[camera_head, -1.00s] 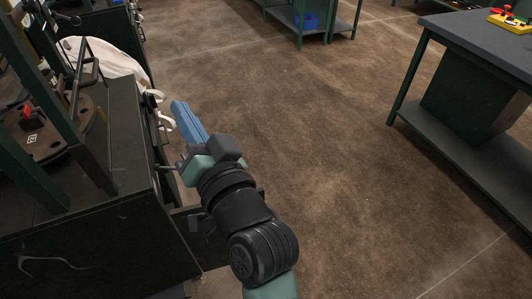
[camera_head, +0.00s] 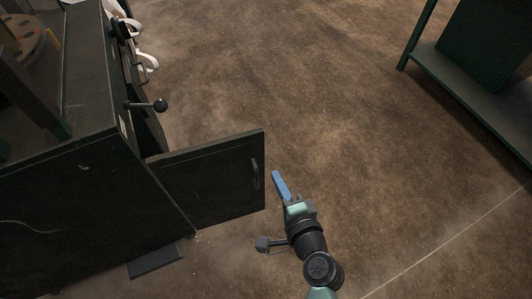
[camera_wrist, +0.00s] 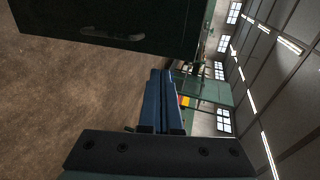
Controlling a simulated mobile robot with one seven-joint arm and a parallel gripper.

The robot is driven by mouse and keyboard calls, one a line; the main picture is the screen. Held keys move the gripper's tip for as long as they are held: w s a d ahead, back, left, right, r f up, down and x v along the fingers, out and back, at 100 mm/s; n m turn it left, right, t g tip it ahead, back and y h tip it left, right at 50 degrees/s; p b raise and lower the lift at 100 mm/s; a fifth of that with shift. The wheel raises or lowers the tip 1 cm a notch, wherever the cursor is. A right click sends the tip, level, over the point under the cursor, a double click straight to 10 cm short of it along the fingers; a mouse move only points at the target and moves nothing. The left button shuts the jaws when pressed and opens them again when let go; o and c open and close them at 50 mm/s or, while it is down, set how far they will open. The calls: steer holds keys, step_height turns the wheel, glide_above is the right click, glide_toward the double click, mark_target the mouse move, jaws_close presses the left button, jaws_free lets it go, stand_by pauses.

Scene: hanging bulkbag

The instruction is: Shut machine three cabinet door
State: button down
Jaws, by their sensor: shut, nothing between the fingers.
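The cabinet door (camera_head: 212,178) is a dark green panel swung open from the dark machine cabinet (camera_head: 105,205). Its hinge edge is at the cabinet's near corner, and a vertical handle (camera_head: 255,173) is near its free edge. My gripper (camera_head: 277,178) has blue fingers and is shut and empty, just right of the door's free edge; a small gap shows between them. The cabinet's inside is mostly hidden behind the door.
A black-knobbed lever (camera_head: 158,105) sticks out from the cabinet's side above the door. A flat dark plate (camera_head: 155,261) juts from the cabinet's base. A green table (camera_head: 470,95) stands at the upper right. The brown floor between is clear.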

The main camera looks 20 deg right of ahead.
mark_target(261, 146)
steer(key=x, duration=0.5)
steer(key=b+x, duration=0.1)
steer(key=x, duration=0.2)
steer(key=shift+w+r, duration=0.1)
steer(key=shift+r, duration=0.25)
steer(key=shift+w, duration=0.7)
steer(key=shift+w+d+b, duration=0.1)
steer(key=shift+b, duration=0.2)
